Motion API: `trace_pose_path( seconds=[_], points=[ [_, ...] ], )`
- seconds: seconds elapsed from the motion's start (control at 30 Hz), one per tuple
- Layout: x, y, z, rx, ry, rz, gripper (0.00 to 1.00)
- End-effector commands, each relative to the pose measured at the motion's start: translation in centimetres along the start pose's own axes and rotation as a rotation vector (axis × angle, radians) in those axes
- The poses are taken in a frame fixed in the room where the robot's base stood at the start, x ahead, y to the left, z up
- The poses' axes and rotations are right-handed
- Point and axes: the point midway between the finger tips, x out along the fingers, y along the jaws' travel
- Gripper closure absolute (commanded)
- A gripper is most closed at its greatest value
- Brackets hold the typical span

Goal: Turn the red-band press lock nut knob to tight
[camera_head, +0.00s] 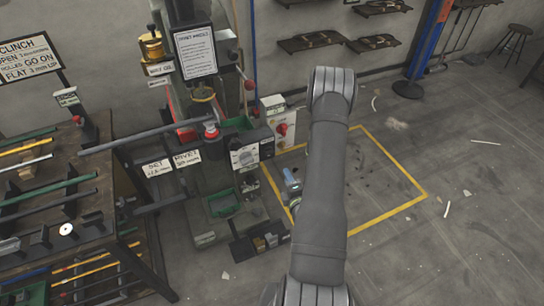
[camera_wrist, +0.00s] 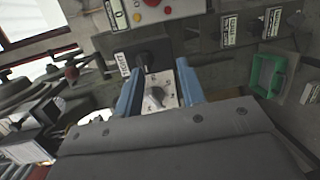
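In the wrist view, a grey knob (camera_wrist: 154,98) sits on a small pale plate with dark markings. My gripper (camera_wrist: 158,88) is open, with one blue finger to the left of the knob and one to the right. The fingers look apart from it, and nothing is held. A dark block with a small white label (camera_wrist: 122,63) sits just above the plate. In the head view, the press (camera_head: 187,108) with red on its column stands left of centre. A blue part of my gripper (camera_head: 290,178) shows beside my arm, which hides the rest. I cannot read the knob's setting.
A control box with a red button (camera_wrist: 152,3) lies at the top of the wrist view, and a green tray (camera_wrist: 266,75) is at the right. In the head view, a rack of bars (camera_head: 60,185) stands left. The yellow-marked floor at right is mostly clear.

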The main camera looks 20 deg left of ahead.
Motion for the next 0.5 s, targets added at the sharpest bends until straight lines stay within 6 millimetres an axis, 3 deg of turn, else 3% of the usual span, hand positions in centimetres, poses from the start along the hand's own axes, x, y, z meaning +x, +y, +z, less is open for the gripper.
trace_pose_path(
  seconds=[0.1,0.23,0.4,0.5],
  points=[
    [-3.0,-0.2,0.3,0.023,0.069,0.05,0.64],
    [-5.3,0.2,0.2,0.048,0.125,0.107,0.64],
    [-6.8,0.7,-0.1,0.069,0.159,0.15,0.64],
    [-6.6,0.8,-0.2,0.071,0.165,0.156,0.64]
  ],
)
